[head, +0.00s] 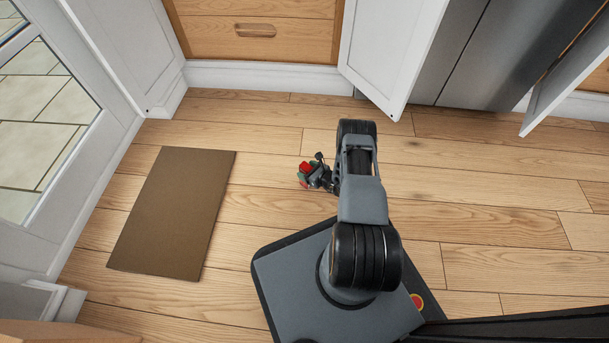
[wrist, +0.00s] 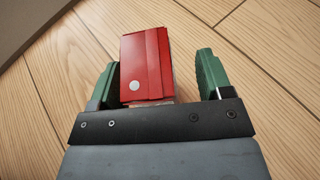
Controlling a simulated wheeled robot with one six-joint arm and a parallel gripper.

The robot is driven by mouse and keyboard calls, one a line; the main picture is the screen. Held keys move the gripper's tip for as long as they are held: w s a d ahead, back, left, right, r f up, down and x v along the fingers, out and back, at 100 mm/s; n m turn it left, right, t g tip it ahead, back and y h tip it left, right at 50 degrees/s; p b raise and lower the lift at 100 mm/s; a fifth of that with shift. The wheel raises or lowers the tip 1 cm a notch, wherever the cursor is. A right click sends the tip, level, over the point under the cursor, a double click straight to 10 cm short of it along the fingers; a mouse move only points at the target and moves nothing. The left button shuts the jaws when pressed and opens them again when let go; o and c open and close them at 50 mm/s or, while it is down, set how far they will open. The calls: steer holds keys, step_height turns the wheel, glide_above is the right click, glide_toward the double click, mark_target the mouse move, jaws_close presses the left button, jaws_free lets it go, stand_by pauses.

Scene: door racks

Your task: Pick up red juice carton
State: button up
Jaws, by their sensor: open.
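The red juice carton (wrist: 146,62) shows in the wrist view, between the two green fingers of my gripper (wrist: 157,78). A small white round spot marks its near part, and its lower end is hidden behind the dark gripper bar. The fingers are open, with a gap to the carton on the right side and a narrower one on the left. In the head view the red carton (head: 306,167) is small, at the tip of my gripper (head: 305,176), low over the wooden floor.
A brown mat (head: 172,214) lies on the floor to the left. A wooden drawer front (head: 255,38) is at the back. White doors (head: 392,50) stand open at the back right, beside a grey metal front (head: 495,55). A glazed door (head: 45,110) is at the left. Floor between is clear.

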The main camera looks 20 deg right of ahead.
steer(key=shift+a, duration=0.4)
steer(key=c, duration=1.1)
steer(key=shift+d+r, duration=0.1)
steer(key=shift+c, duration=0.5)
steer(key=shift+r, duration=0.1)
